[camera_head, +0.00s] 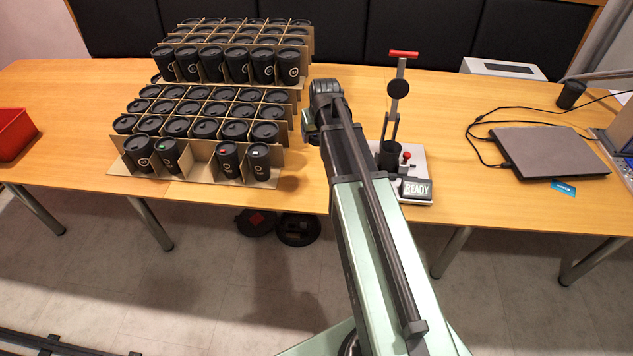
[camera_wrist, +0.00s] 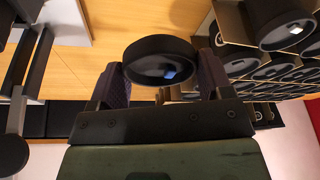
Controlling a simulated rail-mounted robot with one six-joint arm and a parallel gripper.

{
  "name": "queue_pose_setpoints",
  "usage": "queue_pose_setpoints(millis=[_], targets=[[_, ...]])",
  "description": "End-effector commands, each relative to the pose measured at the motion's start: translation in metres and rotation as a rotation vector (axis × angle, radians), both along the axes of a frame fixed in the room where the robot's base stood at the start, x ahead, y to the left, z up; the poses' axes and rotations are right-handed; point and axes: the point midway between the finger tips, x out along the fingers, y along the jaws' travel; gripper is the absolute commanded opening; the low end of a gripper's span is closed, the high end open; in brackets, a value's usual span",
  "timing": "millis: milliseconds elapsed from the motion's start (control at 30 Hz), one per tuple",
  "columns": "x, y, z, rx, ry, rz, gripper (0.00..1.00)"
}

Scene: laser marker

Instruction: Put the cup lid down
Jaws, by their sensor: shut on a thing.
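The black round cup lid (camera_wrist: 160,60) is between the two fingers of my gripper (camera_wrist: 162,78) in the wrist view. My gripper is shut on the lid, with a finger at each side of it. A small pale blue patch shows inside the lid's ring. In the head view my own arm hides most of the gripper, and I cannot make out the lid there. A black cup-like holder or cup (camera_head: 389,154) stands at the marking press (camera_head: 403,120); I cannot tell which it is.
Cardboard dividers with several lidded black cups (camera_head: 258,162) stand left of my arm; the front row has an empty slot (camera_head: 200,160). A READY display (camera_head: 416,189) sits at the press. A laptop (camera_head: 550,152) and cables lie right. A red bin (camera_head: 14,133) is far left.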

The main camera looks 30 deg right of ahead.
Motion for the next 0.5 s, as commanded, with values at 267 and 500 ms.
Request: queue_pose_setpoints(millis=[267, 500], targets=[[0.0, 0.0, -0.11, 0.0, 0.0, 0.0, 0.5], [0.0, 0.0, -0.117, 0.0, 0.0, 0.0, 0.5]])
